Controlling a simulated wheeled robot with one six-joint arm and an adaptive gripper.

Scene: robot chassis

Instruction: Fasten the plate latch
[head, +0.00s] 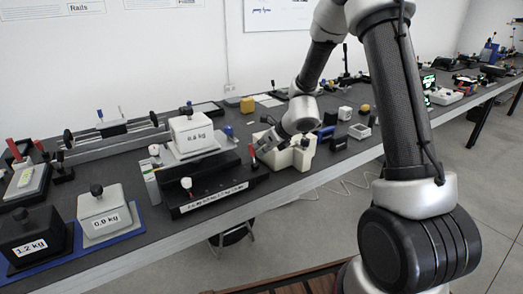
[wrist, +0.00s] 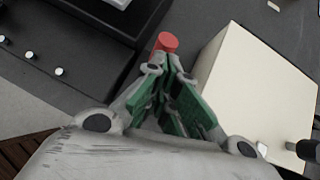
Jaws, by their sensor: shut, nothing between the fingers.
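A red-tipped knob or lever (head: 251,151) stands at the right end of a long black box (head: 212,182) with a label strip on its front. I cannot tell for sure that it is the plate latch. My gripper (head: 262,147) is low beside it, between the black box and a cream block (head: 289,157). In the wrist view the red cylinder end (wrist: 168,42) shows just beyond the fingertips of my gripper (wrist: 174,66). The green-padded fingers are shut with nothing between them. Whether they touch the red part, I cannot tell. Its lower part is hidden.
The cream block (wrist: 262,88) is close on the right in the wrist view. A white 0.8 kg weight (head: 102,208) and a black 1.2 kg weight (head: 32,240) stand at front left. Another red handle (head: 13,149) is at far left. The table's front edge is near.

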